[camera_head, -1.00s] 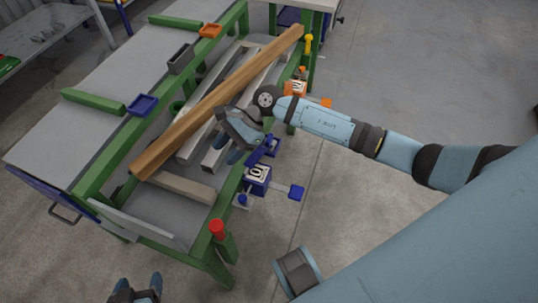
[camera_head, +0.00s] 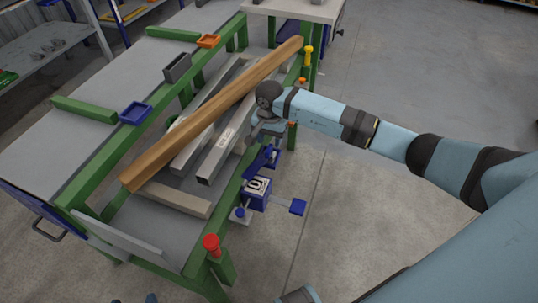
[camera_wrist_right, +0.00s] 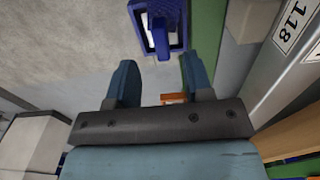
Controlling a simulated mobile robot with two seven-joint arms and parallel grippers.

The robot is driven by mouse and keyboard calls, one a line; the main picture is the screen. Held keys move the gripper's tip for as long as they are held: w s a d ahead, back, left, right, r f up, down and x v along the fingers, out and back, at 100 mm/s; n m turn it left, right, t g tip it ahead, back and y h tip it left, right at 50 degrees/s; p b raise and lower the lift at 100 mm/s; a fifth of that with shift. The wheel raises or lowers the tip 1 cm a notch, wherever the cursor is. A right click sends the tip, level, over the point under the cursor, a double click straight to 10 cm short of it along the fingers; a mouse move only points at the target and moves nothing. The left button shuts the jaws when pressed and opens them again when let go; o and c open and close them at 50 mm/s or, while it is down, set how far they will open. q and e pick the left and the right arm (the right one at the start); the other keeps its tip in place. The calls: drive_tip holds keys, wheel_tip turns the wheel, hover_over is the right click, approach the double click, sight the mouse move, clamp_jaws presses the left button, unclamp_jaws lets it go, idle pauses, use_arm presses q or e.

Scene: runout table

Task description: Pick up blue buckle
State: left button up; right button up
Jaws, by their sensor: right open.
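The blue buckle (camera_head: 257,190) is on the near right side of the green-framed table, with a raised blue lever and a white label marked 0. In the right wrist view, my open, empty fingers (camera_wrist_right: 160,75) point towards a blue frame-like part (camera_wrist_right: 176,45) at the top. Of my left gripper, only fingertips (camera_head: 150,298) show at the bottom edge.
A wooden beam (camera_head: 210,115) and grey metal profiles (camera_head: 215,155) lie across the table close to the right gripper. A blue tray (camera_head: 135,112) is on the left surface. The floor to the right is clear.

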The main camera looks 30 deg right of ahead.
sight(269, 148)
wheel_tip(269, 148, down, 5)
drive_tip(key=shift+a+f+b, duration=0.15)
drive_tip(key=shift+b, duration=0.2)
drive_tip(key=shift+c, duration=0.2)
clamp_jaws()
